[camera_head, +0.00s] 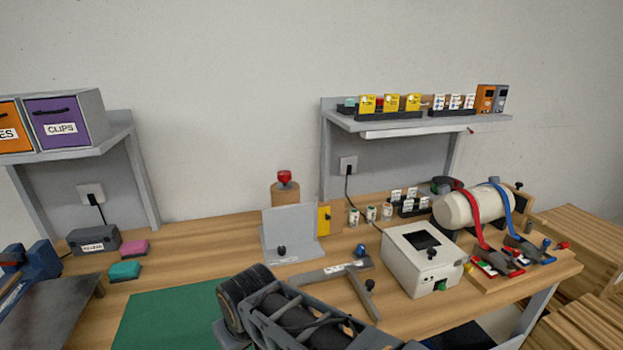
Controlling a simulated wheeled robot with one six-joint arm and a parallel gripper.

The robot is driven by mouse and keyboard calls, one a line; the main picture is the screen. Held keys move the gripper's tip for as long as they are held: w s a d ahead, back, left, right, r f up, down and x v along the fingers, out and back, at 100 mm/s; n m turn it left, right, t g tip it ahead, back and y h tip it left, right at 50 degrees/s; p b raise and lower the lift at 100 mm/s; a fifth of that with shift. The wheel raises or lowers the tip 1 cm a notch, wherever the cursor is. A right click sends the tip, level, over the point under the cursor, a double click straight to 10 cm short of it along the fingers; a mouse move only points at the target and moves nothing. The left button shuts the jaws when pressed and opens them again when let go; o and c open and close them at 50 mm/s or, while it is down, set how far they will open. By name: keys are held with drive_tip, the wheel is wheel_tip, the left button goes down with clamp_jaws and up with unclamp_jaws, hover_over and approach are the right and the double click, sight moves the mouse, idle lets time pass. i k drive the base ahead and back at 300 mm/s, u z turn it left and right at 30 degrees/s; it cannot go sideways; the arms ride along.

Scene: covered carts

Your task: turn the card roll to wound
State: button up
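No label marks the card roll, so I cannot tell for certain which thing it is. A cream roll (467,207) lies on its side in a wooden stand at the right of the bench, with a red strap (472,217) and a blue strap (507,213) over it. A brown upright cylinder (285,195) with a red knob (284,177) on top stands at the back, behind a grey upright plate. My arm crosses the bottom middle, well left of the cream roll. I cannot make out gripper fingers on it.
A white box (423,262) with a dark window stands left of the cream roll. A grey angled bracket (335,271) and a green mat (168,318) lie near my arm. A shelf (421,121) with small boxes overhangs the back right. Bare wood shows at the back left.

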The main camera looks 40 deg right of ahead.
sight(286, 192)
drive_tip(key=z, duration=0.95)
